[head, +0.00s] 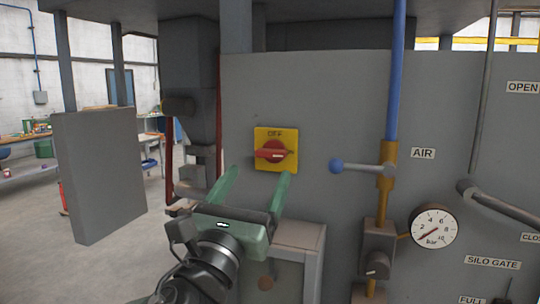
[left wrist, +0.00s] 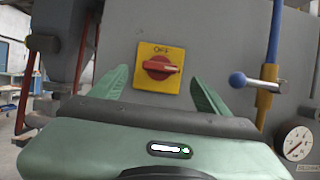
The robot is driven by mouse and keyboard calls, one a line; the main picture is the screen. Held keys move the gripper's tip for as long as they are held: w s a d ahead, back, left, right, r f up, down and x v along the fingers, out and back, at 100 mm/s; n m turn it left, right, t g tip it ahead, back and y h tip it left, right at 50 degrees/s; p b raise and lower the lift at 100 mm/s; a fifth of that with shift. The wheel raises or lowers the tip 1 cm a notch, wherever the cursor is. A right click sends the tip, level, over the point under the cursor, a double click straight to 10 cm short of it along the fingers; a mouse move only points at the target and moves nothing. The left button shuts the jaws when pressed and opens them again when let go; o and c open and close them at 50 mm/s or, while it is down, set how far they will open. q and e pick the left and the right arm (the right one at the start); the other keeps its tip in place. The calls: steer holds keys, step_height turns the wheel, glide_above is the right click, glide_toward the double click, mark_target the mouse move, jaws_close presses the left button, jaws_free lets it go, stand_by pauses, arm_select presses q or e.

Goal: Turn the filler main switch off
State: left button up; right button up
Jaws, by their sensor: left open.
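The main switch is a red rotary handle (head: 272,153) on a yellow plate (head: 288,134) marked OFF at the top, fixed to the grey filler panel (head: 320,100). The handle lies about horizontal, with its pale mark not at the OFF word. In the left wrist view the red handle (left wrist: 160,68) is also about horizontal, between the fingers. My left gripper (head: 258,175) is open and empty, its green fingers spread below and to either side of the switch. I see no contact with the handle. My right gripper is not in view.
A blue-knobbed air valve lever (head: 355,167) sticks out right of the switch, with a pressure gauge (head: 434,228) lower right. A grey box-like panel (head: 98,175) stands at left. A grey ledge (head: 300,236) lies below the switch.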

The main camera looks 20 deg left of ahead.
mark_target(269, 155)
arm_select(q)
steer(key=p+x, duration=0.1)
steer(key=x, duration=0.5)
steer(key=shift+p, duration=0.35)
steer(key=shift+w, duration=0.2)
steer(key=shift+r, duration=0.1)
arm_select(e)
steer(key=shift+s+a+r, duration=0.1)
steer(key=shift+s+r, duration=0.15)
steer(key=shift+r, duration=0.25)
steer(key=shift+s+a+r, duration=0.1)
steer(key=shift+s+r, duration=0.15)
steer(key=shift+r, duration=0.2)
arm_select(q)
steer(key=c, duration=1.4)
